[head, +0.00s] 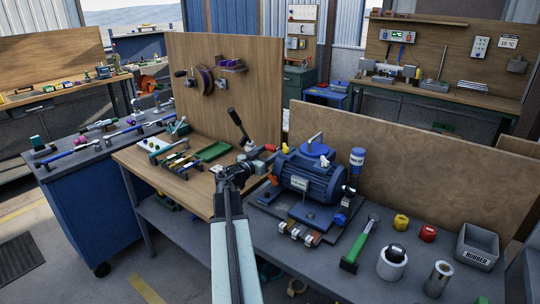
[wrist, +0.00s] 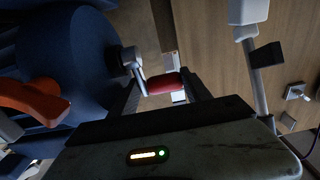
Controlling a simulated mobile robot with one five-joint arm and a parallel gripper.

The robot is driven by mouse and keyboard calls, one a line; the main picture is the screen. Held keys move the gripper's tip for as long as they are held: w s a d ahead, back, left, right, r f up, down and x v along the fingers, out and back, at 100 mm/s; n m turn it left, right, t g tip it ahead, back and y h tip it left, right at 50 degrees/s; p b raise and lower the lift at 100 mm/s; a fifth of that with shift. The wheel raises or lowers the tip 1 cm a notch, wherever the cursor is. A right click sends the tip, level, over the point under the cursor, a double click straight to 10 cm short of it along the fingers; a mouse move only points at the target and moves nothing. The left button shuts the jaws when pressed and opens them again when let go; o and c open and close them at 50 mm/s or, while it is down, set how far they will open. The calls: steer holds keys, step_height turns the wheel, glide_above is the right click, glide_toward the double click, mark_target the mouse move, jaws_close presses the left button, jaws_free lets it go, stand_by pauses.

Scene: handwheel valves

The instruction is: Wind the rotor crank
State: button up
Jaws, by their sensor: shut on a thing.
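A blue motor (head: 310,172) stands on a dark base plate on the workbench in the head view. Its rounded blue body (wrist: 70,60) fills the left of the wrist view. A metal rotor crank (wrist: 133,62) comes out of its end, with a red handle (wrist: 163,84). The red handle also shows in the head view (head: 270,148). My gripper (wrist: 165,88) is shut on the red handle, with a dark finger on each side of it. In the head view my arm partly covers the bench in front of the motor.
An orange lever (wrist: 38,100) is close to my gripper at the left of the wrist view. A black-handled lever (head: 238,127) rises behind my gripper. A green-handled hammer (head: 358,246) and a grey bin (head: 477,246) are to the right. A wooden panel (head: 400,170) stands behind the motor.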

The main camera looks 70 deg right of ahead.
steer(key=o, duration=1.1)
steer(key=shift+a, duration=0.1)
steer(key=v, duration=0.7)
steer(key=shift+w+a, duration=0.15)
steer(key=shift+a, duration=0.15)
